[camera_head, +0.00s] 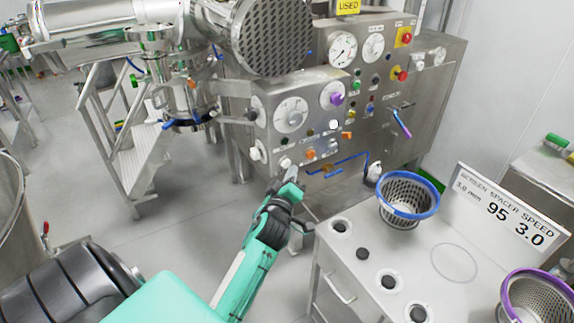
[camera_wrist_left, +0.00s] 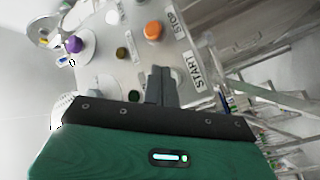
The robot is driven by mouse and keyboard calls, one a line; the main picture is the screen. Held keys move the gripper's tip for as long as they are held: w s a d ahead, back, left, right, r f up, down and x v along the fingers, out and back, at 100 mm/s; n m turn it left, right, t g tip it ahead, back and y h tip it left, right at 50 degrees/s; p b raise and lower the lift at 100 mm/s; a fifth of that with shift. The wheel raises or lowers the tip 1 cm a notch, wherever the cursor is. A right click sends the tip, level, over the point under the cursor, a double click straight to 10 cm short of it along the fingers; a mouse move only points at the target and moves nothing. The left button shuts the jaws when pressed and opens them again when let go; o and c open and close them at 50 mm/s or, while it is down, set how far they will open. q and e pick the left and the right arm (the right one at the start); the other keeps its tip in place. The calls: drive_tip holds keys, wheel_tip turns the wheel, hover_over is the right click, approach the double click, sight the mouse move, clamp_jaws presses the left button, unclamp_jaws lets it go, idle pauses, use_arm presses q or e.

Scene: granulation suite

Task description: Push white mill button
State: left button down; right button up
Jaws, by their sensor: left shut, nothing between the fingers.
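The steel control panel (camera_head: 300,100) of the mill stands in the middle of the head view. A white round button (camera_head: 285,163) sits low on its lower box. A second white button (camera_head: 334,124) is higher and to the right. My left gripper (camera_head: 292,172) is shut and empty, its tips close to the lower white button; I cannot tell whether they touch. In the left wrist view the shut fingers (camera_wrist_left: 160,75) point at the panel beside the START label (camera_wrist_left: 194,71) and largely hide what lies behind them. My right gripper is out of view.
Near the tips is an orange button (camera_head: 310,154); it also shows in the left wrist view (camera_wrist_left: 154,30). A purple knob (camera_head: 336,98) and gauges are above. A steel bench (camera_head: 400,250) with a blue-rimmed basket (camera_head: 408,198) stands at right.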

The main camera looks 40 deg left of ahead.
use_arm(q)
drive_tip(key=shift+a, duration=0.15)
drive_tip(key=shift+w+a, duration=0.15)
drive_tip(key=shift+a, duration=0.15)
